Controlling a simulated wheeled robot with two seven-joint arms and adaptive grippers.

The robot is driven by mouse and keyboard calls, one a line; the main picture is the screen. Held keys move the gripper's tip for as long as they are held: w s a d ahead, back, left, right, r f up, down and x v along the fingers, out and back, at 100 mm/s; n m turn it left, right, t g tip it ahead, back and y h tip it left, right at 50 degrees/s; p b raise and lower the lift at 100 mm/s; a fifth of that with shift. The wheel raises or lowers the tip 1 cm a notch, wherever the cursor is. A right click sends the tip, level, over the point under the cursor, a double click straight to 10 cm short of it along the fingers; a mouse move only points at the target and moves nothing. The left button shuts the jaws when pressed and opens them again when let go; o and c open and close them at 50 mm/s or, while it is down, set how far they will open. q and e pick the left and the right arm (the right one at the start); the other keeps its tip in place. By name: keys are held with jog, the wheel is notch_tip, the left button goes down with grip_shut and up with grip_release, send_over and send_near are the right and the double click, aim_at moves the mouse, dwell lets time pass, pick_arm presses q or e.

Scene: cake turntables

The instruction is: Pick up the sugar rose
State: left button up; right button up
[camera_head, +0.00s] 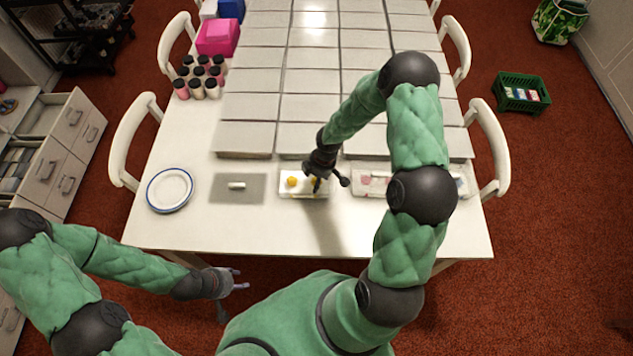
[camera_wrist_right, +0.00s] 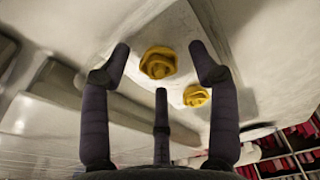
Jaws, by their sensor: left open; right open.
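Two yellow sugar roses lie on a small white tray (camera_head: 290,172). In the head view, one rose (camera_head: 292,181) is at the tray's left and the other (camera_head: 314,181) is partly hidden by my right gripper (camera_head: 328,181). In the right wrist view, one rose (camera_wrist_right: 158,62) shows between the spread fingertips of my right gripper (camera_wrist_right: 160,50). The second rose (camera_wrist_right: 196,95) is beside the right finger. The right gripper is open and empty; contact cannot be told. My left gripper (camera_head: 238,281) is open and empty in front of the table.
A grey mat (camera_head: 223,193) with a small white cylinder (camera_head: 237,185) lies left of the tray. A blue-rimmed plate (camera_head: 170,190) is further left. Another tray (camera_head: 366,184) lies to the right, partly behind my arm. Several bottles (camera_head: 197,88) stand at the back left.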

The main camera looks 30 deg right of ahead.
jog(key=c, duration=0.9)
jog(key=shift+o, duration=0.2)
jog(key=shift+r, duration=0.1)
